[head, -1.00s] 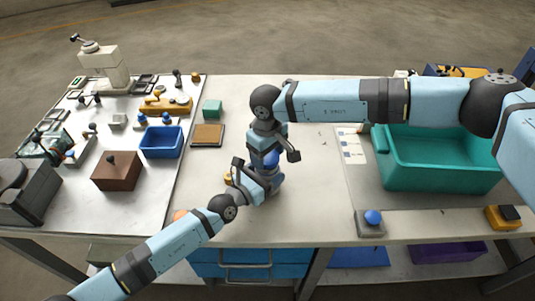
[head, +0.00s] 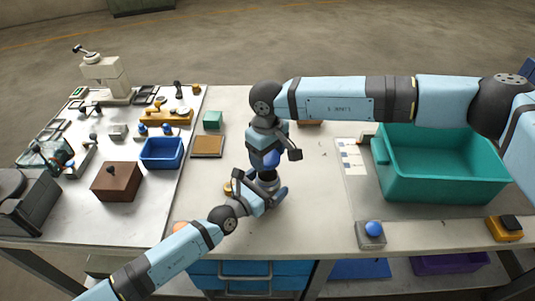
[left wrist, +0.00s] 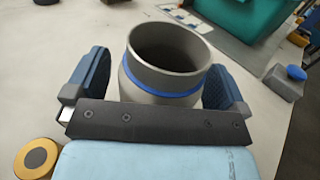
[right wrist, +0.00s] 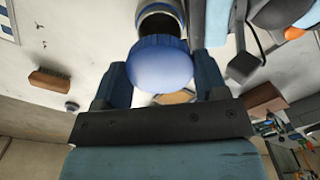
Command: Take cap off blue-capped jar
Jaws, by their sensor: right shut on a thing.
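The jar (left wrist: 160,85) is grey with a blue band below its rim and stands upright on the table. Its open, empty-looking mouth shows in the left wrist view. My left gripper (left wrist: 160,95) has its fingers on either side of the jar; whether they press on it is unclear. In the head view the left gripper (head: 261,188) is low at the jar (head: 267,181). My right gripper (right wrist: 163,80) is shut on the blue cap (right wrist: 160,65). In the head view the cap (head: 271,160) is just above the jar, apart from it.
A teal bin (head: 440,180) stands at the right. A blue-button box (head: 371,232) is at the front edge. A blue tray (head: 162,153), a brown box (head: 116,182) and fixtures are at the left. A small round yellow-topped disc (left wrist: 37,158) lies near the left gripper.

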